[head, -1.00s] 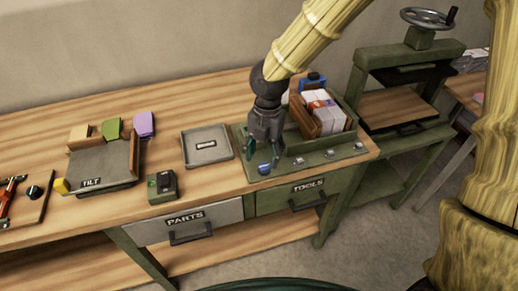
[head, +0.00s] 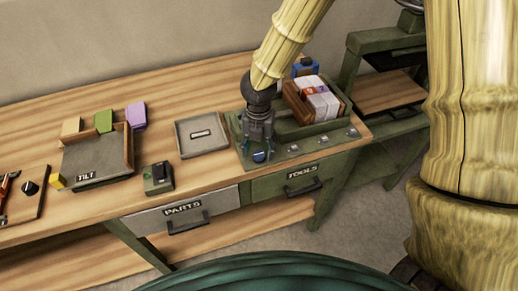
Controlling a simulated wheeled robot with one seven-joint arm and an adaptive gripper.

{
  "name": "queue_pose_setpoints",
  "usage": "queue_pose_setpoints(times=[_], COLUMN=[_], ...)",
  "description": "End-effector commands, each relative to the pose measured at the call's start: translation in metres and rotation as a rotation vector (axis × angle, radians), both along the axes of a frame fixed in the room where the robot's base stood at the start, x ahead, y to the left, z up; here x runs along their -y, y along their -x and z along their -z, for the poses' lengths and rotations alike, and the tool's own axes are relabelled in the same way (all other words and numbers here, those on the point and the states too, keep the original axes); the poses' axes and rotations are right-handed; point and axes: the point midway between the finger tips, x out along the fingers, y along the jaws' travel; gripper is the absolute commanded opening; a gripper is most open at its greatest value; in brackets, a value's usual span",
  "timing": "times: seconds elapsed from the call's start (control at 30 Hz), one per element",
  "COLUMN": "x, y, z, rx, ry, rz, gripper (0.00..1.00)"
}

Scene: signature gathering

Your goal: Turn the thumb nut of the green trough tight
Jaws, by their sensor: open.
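The green trough (head: 312,127) stands at the right end of the wooden bench and holds a stack of paper bundles (head: 317,97) beside a brown wooden block (head: 294,101). A small blue knob (head: 259,156), which looks like the thumb nut, sits on the trough's green base at its front left. My gripper (head: 258,148) points down over the blue knob, with its fingers open around or just above it. I cannot tell whether the fingers touch it.
A grey tray (head: 202,149) lies left of the trough. A small green box with a black knob (head: 158,186) and the TILT tray (head: 97,171) stand further left. Small metal fittings (head: 323,140) line the base's front edge. A press (head: 390,88) stands at the right.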

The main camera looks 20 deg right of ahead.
Motion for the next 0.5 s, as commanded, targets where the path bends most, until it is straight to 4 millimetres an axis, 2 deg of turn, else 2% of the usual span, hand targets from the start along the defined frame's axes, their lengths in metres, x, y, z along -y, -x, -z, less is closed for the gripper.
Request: queue_pose_setpoints(times=[0.2,0.5], x=[0.001,0.0009], y=[0.0005,0.0005], z=[0.0119,0.0135], rx=[0.0,0.0], ry=[0.0,-0.001], rz=[0.002,0.002], gripper=[0.55,0.55])
